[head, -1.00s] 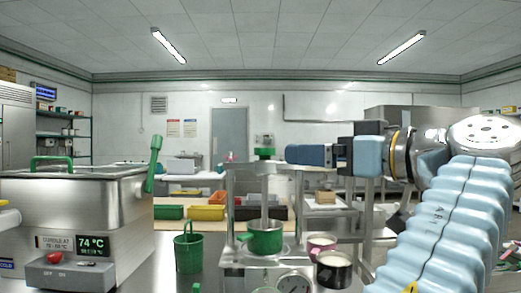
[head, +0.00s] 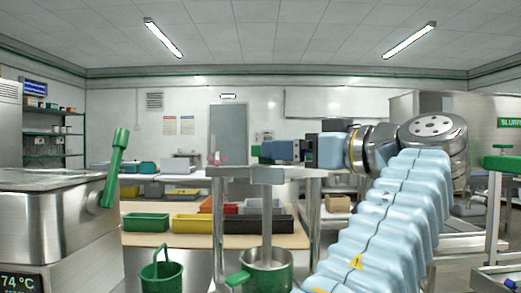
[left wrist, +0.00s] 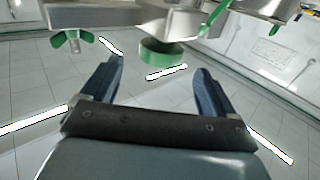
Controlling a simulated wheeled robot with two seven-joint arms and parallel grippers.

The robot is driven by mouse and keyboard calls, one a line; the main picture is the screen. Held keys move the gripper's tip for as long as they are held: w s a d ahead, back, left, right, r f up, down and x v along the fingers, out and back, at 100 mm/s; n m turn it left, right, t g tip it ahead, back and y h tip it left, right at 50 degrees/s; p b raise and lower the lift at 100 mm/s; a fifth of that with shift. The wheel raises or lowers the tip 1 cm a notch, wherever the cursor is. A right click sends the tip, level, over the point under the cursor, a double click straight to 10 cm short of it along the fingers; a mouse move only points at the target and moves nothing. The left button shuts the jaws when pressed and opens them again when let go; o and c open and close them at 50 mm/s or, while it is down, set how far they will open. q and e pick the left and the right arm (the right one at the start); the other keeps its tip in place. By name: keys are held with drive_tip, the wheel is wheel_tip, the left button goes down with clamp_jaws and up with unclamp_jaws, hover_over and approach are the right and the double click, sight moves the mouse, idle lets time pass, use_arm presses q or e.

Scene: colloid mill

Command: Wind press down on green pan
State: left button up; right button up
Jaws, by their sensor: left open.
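The green pan (head: 266,273) stands low in the middle of the head view, inside the press (head: 262,174). The press has a metal frame, a top crossbar and a vertical screw (head: 267,222) running down into the pan. A green knob (head: 256,151) shows at the top, beside the tips of my right gripper (head: 268,150). The gripper lies level above the crossbar; its grip on the knob is unclear. My left gripper (left wrist: 155,80) is open and empty in the left wrist view, with a green round part (left wrist: 162,54) beyond its fingers. It does not show in the head view.
A steel tank (head: 50,215) with a green lever (head: 116,165) stands at the left. A green bucket (head: 161,275) is left of the press. Yellow (head: 200,223) and green bins (head: 146,222) lie behind. A steel machine (head: 467,118) and a green-topped stand (head: 500,164) are at the right.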

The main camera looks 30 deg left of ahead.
use_arm(q)
drive_tip(key=x, duration=0.8)
drive_tip(key=shift+a+p, duration=0.35)
drive_tip(key=shift+p, duration=0.05)
use_arm(e)
drive_tip(key=shift+r, duration=0.4)
use_arm(q)
drive_tip(key=shift+c, duration=0.5)
drive_tip(key=c, duration=0.9)
drive_tip(key=shift+f+b, duration=0.2)
drive_tip(key=shift+b, duration=0.1)
drive_tip(key=m+t+b, duration=0.1)
drive_tip(key=m+t+h+b, duration=0.1)
drive_tip(key=t+b, duration=0.1)
drive_tip(key=m+t+h+b, duration=0.1)
drive_tip(key=t+b, duration=0.1)
drive_tip(key=shift+w+d+f+m, duration=0.15)
drive_tip(key=shift+w+f+m, duration=0.1)
drive_tip(key=shift+w+m, duration=0.05)
drive_tip(key=shift+w+d+r+m+t+h+b, duration=0.1)
drive_tip(key=shift+r+m+t+h+b, duration=0.3)
drive_tip(key=shift+t+h, duration=0.3)
use_arm(e)
wheel_tip(320, 180, down, 6)
drive_tip(key=d, duration=0.1)
drive_tip(key=shift+w+d, duration=0.3)
drive_tip(key=shift+d, duration=0.05)
use_arm(q)
drive_tip(key=o, duration=1)
